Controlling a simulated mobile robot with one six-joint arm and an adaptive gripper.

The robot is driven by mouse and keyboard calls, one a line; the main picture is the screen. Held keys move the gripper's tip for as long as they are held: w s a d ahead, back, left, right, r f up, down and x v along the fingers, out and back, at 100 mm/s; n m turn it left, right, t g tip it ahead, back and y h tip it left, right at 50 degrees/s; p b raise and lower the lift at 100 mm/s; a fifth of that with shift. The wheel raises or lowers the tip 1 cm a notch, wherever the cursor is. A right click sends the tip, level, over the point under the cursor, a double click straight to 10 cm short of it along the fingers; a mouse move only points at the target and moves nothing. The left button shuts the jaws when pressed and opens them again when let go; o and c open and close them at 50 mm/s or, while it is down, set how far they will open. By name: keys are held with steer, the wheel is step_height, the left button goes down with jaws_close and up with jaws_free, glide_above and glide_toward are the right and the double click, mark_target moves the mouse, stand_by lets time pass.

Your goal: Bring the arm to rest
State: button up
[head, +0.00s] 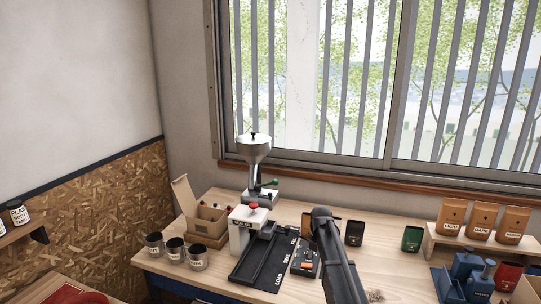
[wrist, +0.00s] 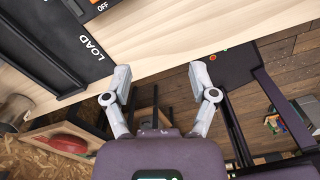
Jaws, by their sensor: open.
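My gripper (wrist: 160,76) shows in the wrist view with its two pale grey fingers spread wide apart. Nothing is between them. They are at the front edge of the wooden table (wrist: 175,30), and I cannot tell their height. The black tray marked LOAD (wrist: 70,50) lies to the left of the fingers, apart from them. In the head view my dark arm rises from the bottom, right of the black tray (head: 262,262); the gripper itself cannot be made out there.
The switch box (head: 305,262) stands close left of my arm. A grinder (head: 254,150), an open carton (head: 205,215) and several tins (head: 175,250) are farther left. A dark canister (head: 354,233) and a green one (head: 412,238) stand right. Orange bags (head: 482,220) sit on a shelf.

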steer(key=s+f+m+b, duration=0.3)
steer(key=s+m, duration=0.6)
steer(key=s+f+m+b, duration=0.3)
steer(key=s+m, duration=0.6)
steer(key=s, duration=0.1)
steer(key=s+f+m+b, duration=0.4)
steer(key=s+m, duration=0.6)
steer(key=shift+a, duration=0.1)
